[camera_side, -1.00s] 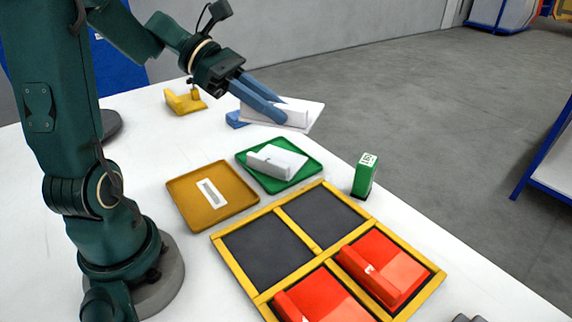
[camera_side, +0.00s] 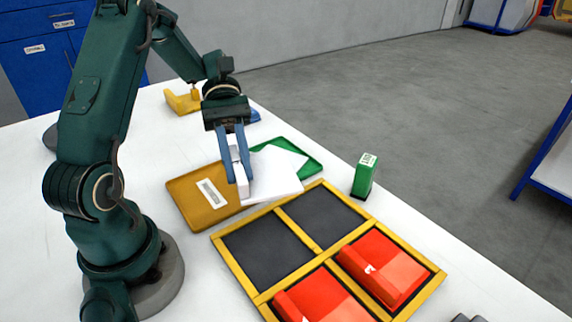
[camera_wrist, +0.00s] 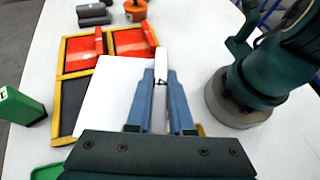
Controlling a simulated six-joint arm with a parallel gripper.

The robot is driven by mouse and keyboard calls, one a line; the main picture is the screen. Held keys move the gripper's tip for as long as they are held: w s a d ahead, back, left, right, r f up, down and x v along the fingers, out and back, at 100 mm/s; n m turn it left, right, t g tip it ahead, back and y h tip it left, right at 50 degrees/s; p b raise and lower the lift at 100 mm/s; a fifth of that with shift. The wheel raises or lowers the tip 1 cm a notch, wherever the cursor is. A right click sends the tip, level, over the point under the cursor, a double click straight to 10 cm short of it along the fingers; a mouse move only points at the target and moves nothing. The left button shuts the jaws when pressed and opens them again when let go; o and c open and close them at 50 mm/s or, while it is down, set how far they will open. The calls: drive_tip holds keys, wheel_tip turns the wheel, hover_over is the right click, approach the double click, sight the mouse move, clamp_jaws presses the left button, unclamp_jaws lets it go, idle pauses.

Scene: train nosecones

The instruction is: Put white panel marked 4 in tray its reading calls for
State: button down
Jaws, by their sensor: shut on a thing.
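A white panel (camera_side: 275,177) is in my gripper (camera_side: 238,172), whose blue fingers are shut on its raised rib. In the side view it hangs over the near part of the green tray (camera_side: 309,162) and the right edge of the ochre tray (camera_side: 211,205). In the wrist view the panel (camera_wrist: 107,95) lies left of the fingers (camera_wrist: 162,95). The white piece seen earlier in the green tray is hidden behind the held panel.
A yellow-framed rack (camera_side: 312,247) has two dark empty cells and two cells with red panels (camera_side: 383,268). A green block with a display (camera_side: 364,176) stands right of the trays; its reading is too small to tell. A yellow fixture (camera_side: 183,101) stands at the back.

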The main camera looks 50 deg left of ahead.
drive_tip(key=s+a+m+t+y, duration=0.2)
drive_tip(key=s+a+m+y, duration=0.2)
drive_tip(key=a+m+y, duration=0.95)
drive_tip(key=s+a+m+t+y, duration=0.3)
drive_tip(key=m+y, duration=0.7)
drive_tip(key=m, duration=0.9)
drive_tip(key=shift+g, duration=0.5)
drive_tip(key=w+d+f, duration=0.1)
drive_tip(key=w+f, duration=0.1)
drive_tip(key=w, duration=0.1)
drive_tip(key=w+d+f, duration=0.2)
drive_tip(key=w, duration=0.1)
drive_tip(key=w+d+f, duration=0.1)
drive_tip(key=w+f, duration=0.1)
drive_tip(key=w, duration=0.1)
drive_tip(key=shift+w+d+f, duration=0.3)
drive_tip(key=shift+d+f, duration=0.05)
drive_tip(key=shift+f, duration=2)
drive_tip(key=shift+f, duration=0.15)
drive_tip(key=c, duration=0.8)
unclamp_jaws()
